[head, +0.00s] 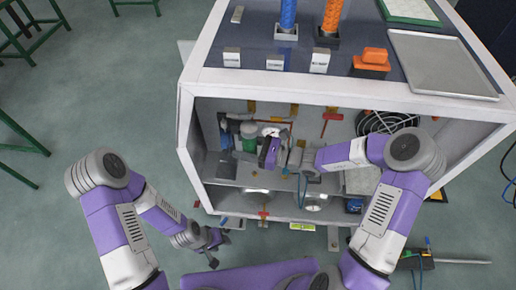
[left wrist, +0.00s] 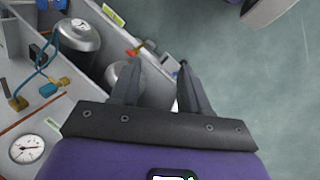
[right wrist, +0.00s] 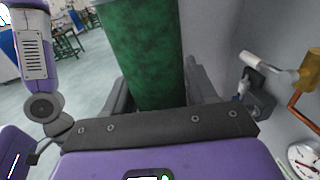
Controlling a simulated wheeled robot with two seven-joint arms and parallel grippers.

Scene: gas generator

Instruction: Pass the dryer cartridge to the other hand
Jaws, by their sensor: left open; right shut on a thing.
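The green dryer cartridge (head: 249,144) is inside the open front of the white cabinet, near its left side. My right gripper (head: 259,150) reaches in from the right and is shut on it. In the right wrist view the green cylinder (right wrist: 143,50) stands between the fingers and fills the upper middle; its upper end is cut off by the frame. My left gripper (head: 218,250) is open and empty, low in front of the cabinet's lower left corner. In the left wrist view its fingers (left wrist: 156,85) are apart with nothing between them.
Inside the cabinet (head: 186,145) are pipes, red-handled valves (head: 331,117), a fan (head: 388,122) and silver vessels (left wrist: 78,35). Blue (head: 288,14) and orange (head: 331,17) columns and a metal tray (head: 440,62) are on top. The floor (head: 110,75) to the left is clear near the cabinet.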

